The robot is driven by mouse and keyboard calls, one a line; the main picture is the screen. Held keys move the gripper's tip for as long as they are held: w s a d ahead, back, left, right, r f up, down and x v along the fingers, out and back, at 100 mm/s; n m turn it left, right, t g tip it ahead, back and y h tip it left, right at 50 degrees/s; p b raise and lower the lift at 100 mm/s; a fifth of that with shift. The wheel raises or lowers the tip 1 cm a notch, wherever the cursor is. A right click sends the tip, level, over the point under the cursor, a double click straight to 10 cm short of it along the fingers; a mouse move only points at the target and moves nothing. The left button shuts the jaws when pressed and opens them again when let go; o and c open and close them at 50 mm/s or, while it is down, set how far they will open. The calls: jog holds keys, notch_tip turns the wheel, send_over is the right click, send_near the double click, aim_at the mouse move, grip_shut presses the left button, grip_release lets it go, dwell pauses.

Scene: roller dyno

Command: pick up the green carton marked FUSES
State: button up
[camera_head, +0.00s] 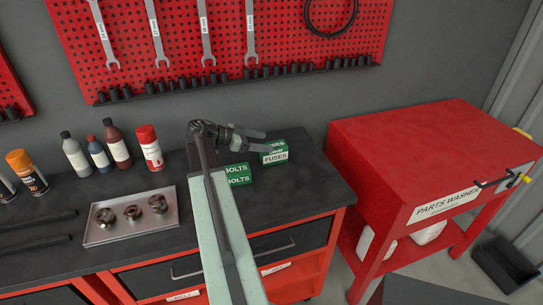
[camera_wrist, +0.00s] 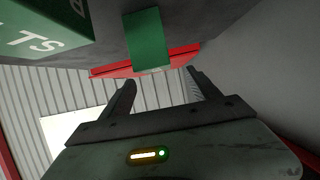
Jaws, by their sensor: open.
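The green carton marked FUSES (camera_head: 275,157) stands on the dark bench top near its back right, with a white label on its front. In the wrist view a plain green carton face (camera_wrist: 147,40), probably the same carton, lies just beyond the fingertips. My gripper (camera_head: 264,142) is open and empty, beside the carton's left end in the head view. Its two fingers (camera_wrist: 162,80) show apart in the wrist view, with nothing between them. Whether a finger touches the carton I cannot tell.
A green BOLTS carton (camera_head: 238,174) stands left of FUSES, partly behind my arm; it also shows in the wrist view (camera_wrist: 40,30). Several bottles and a red-and-white can (camera_head: 150,148) stand left. A metal tray (camera_head: 100,236) holds round parts. A red parts washer (camera_head: 420,150) stands right.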

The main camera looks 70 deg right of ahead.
aim_at(280, 147)
jog(key=shift+w+f, duration=0.1)
jog(key=shift+f, duration=0.35)
jog(key=shift+b+x, duration=0.65)
jog(key=shift+x, duration=0.5)
jog(key=b+x, duration=0.1)
jog(key=x, duration=0.1)
jog(key=b+x, duration=0.1)
jog(key=x, duration=0.2)
jog(key=shift+s+f, duration=0.1)
jog(key=shift+s, duration=0.35)
jog(key=shift+a, duration=0.1)
grip_shut()
notch_tip(280, 147, up, 10)
jog(key=p, duration=1)
jog(key=shift+r, duration=0.25)
jog(key=shift+f, duration=0.15)
